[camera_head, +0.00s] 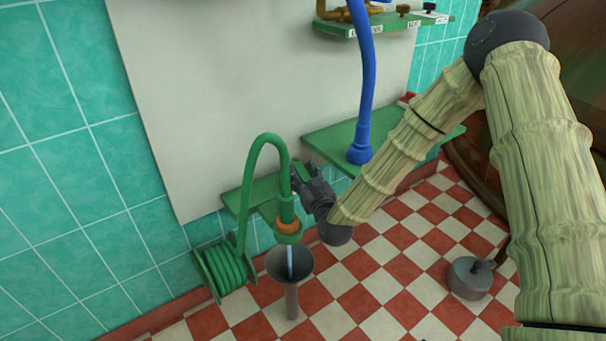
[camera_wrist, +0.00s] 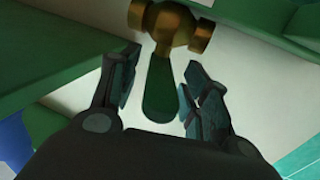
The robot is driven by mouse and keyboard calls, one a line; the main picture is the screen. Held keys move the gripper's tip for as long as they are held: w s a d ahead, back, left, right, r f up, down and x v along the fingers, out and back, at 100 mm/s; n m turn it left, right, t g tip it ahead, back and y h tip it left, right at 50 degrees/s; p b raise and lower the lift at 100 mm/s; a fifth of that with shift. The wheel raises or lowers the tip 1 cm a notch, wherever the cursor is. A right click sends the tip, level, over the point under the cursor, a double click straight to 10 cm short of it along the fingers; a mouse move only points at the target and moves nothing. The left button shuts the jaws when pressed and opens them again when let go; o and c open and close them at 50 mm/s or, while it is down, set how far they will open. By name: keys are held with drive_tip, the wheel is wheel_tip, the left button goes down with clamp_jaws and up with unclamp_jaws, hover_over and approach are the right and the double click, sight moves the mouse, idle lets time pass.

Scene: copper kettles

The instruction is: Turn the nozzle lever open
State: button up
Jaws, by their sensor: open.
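In the wrist view a green paddle-shaped lever (camera_wrist: 160,92) extends from a brass fitting (camera_wrist: 168,24). My gripper (camera_wrist: 160,64) is open, with one finger on each side of the lever. In the head view my gripper (camera_head: 308,183) is just right of the green hose's hanging end. The green nozzle (camera_head: 287,211) there has an orange collar (camera_head: 287,226) and points down over a grey funnel (camera_head: 302,264). A thin pale-blue strip shows below the nozzle; I cannot tell whether it is liquid. The lever is not distinguishable in the head view.
A green hose (camera_head: 265,139) arches from a coiled reel (camera_head: 222,270) at the wall. A blue hose (camera_head: 368,80) meets a green shelf (camera_head: 325,137) to the right. A grey lidded pot (camera_head: 470,278) stands on the checkered floor (camera_head: 385,275), beside a large copper kettle (camera_head: 575,30).

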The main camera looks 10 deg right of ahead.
drive_tip(key=v, duration=1.2)
drive_tip(key=shift+c, duration=0.2)
